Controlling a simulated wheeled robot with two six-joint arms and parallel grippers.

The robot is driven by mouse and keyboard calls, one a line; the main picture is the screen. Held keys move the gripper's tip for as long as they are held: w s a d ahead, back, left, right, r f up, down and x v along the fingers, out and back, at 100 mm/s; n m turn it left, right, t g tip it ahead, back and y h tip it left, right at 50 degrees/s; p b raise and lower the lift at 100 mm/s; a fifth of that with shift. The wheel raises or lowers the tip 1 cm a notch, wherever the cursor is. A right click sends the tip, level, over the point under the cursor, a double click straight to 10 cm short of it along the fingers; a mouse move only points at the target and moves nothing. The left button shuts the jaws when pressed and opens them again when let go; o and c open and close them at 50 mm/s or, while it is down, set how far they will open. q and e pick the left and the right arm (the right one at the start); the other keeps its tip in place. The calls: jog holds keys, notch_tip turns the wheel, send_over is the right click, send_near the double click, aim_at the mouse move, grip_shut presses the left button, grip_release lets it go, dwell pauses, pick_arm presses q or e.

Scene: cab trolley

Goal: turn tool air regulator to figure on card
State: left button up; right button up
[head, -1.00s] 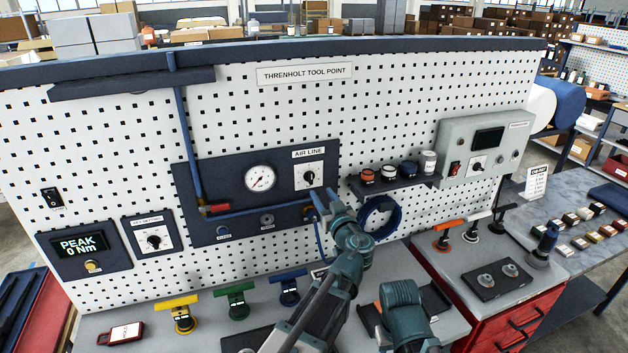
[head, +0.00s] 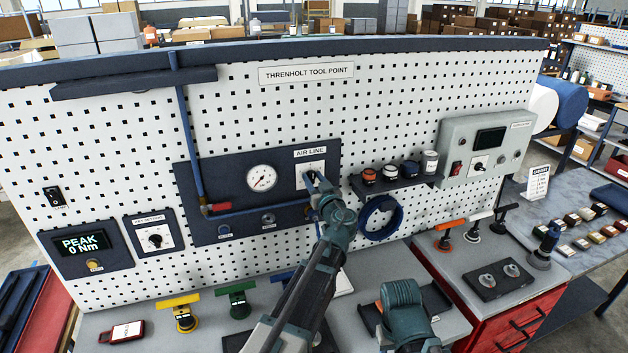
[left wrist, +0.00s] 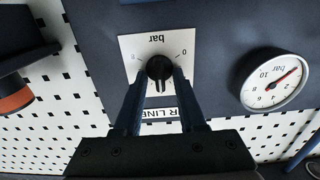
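The air regulator knob (left wrist: 160,67) is black and round on a white plate marked "bar" (left wrist: 127,52), upside down in the left wrist view. In the head view the plate (head: 304,168) sits under the AIR LINE label, and the gripper mostly hides the knob. My left gripper (head: 313,180) is at the knob. In the left wrist view its fingers (left wrist: 159,72) are apart, one on each side of the knob; contact is unclear. The round gauge (head: 262,179) has a red needle and also shows in the left wrist view (left wrist: 275,80). My right gripper is out of view.
A shelf with several small pots (head: 400,182) and a blue hose coil (head: 381,218) are right of the regulator.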

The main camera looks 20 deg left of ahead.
pick_arm(q)
grip_shut()
jog(key=m, duration=0.4)
jog(key=shift+d+m, duration=0.1)
jog(key=shift+m, duration=0.2)
jog(key=shift+w+d+f+m+b, duration=0.1)
jog(key=shift+f+m+b, duration=0.1)
jog(key=shift+m, duration=3.1)
jog(key=shift+d+f+m+b, duration=0.1)
jog(key=shift+f+m, duration=0.05)
jog(key=shift+m, duration=3.15)
jog(key=shift+o, duration=0.9)
grip_release()
